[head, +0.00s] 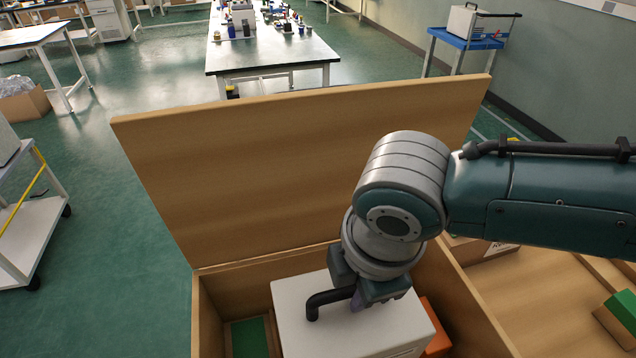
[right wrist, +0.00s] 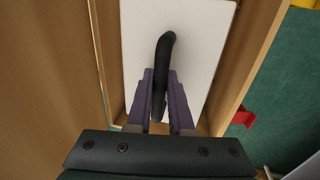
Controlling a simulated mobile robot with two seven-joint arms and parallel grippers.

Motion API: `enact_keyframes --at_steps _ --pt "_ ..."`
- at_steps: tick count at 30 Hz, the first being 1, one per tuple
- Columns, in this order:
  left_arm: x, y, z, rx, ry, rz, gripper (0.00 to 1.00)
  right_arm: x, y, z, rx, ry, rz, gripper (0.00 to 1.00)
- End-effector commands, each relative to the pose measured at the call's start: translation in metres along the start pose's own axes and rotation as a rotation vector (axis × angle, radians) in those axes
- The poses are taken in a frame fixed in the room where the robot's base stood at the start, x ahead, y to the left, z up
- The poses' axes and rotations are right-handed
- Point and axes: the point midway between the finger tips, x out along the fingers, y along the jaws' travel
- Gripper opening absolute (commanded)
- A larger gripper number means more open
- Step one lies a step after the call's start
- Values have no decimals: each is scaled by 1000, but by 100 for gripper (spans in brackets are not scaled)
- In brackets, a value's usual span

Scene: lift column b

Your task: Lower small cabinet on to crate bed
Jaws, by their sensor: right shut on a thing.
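The small cabinet (head: 350,335) is a white box with a black bent handle (head: 322,301) on top. It is within the walls of the open wooden crate (head: 206,312), and its underside is hidden, so I cannot tell whether it touches the crate bed. A green patch (head: 249,339) shows low in the crate left of the cabinet. My right gripper (head: 357,301) is above the cabinet, shut on the handle. In the right wrist view the purple fingers (right wrist: 160,112) flank the handle (right wrist: 163,60) over the white cabinet top (right wrist: 207,40). My left gripper is out of view.
The crate's lid (head: 290,170) stands raised at the far side. An orange piece (head: 437,324) lies right of the cabinet. A green block (head: 623,308) is at far right. A white cart (head: 40,220) stands left; a lab table (head: 270,55) stands behind.

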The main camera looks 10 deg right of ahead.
Motion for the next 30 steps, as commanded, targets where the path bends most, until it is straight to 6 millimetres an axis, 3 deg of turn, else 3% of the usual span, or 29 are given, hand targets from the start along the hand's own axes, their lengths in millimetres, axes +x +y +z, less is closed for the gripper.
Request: enact_keyframes --at_steps 30 --pt "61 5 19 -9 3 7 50 74 -14 -1 0 3 4 0"
